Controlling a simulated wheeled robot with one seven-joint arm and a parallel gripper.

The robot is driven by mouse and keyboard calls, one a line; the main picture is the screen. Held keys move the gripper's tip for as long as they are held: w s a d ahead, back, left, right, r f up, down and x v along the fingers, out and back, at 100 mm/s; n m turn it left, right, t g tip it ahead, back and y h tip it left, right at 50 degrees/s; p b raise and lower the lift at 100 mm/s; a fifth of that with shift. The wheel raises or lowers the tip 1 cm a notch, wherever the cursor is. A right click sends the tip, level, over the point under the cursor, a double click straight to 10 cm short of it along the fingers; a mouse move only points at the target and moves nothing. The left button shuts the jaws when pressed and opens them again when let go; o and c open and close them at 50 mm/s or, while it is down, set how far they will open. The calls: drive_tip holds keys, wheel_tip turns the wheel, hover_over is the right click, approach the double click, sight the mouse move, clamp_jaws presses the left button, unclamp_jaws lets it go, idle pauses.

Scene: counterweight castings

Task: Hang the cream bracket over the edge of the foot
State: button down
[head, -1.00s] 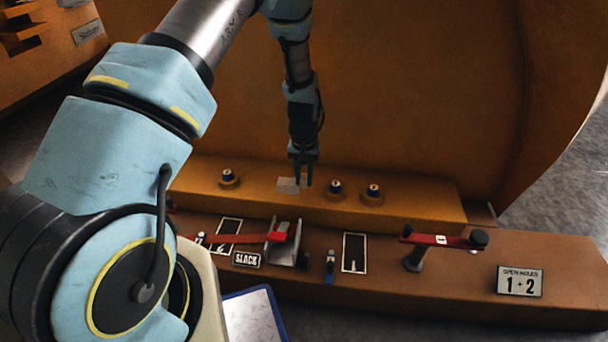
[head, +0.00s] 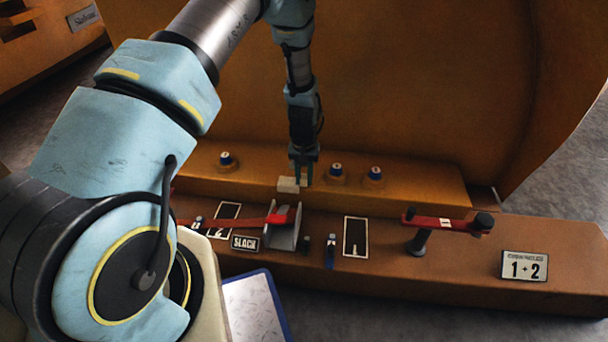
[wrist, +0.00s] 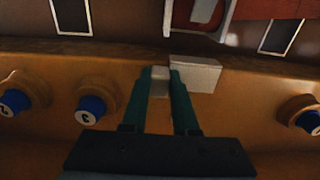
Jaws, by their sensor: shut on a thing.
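The cream bracket (head: 288,184) is a small pale block at the front edge of the orange foot (head: 420,190). My gripper (head: 303,180) points down and is shut on it. In the wrist view my gripper (wrist: 160,88) has a pale part of the bracket between its green fingertips. The bracket's wider block (wrist: 196,74) shows beside the right finger, at the foot's edge (wrist: 110,50). I cannot tell whether the bracket touches the foot or is held just above it. Its underside is hidden.
Blue-capped knobs (head: 336,171) stand on the foot on both sides of my gripper. In front, a brown lower ledge (head: 460,265) carries red levers (head: 440,222), a grey metal piece (head: 285,232), black-framed panels (head: 355,237) and a SLACK label (head: 244,243).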

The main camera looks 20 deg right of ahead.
drive_tip(key=shift+f, duration=0.2)
drive_tip(key=c, duration=0.6)
unclamp_jaws()
wheel_tip(320, 180, up, 11)
drive_tip(key=p, duration=0.2)
drive_tip(key=shift+p, duration=0.35)
drive_tip(key=shift+f, duration=0.1)
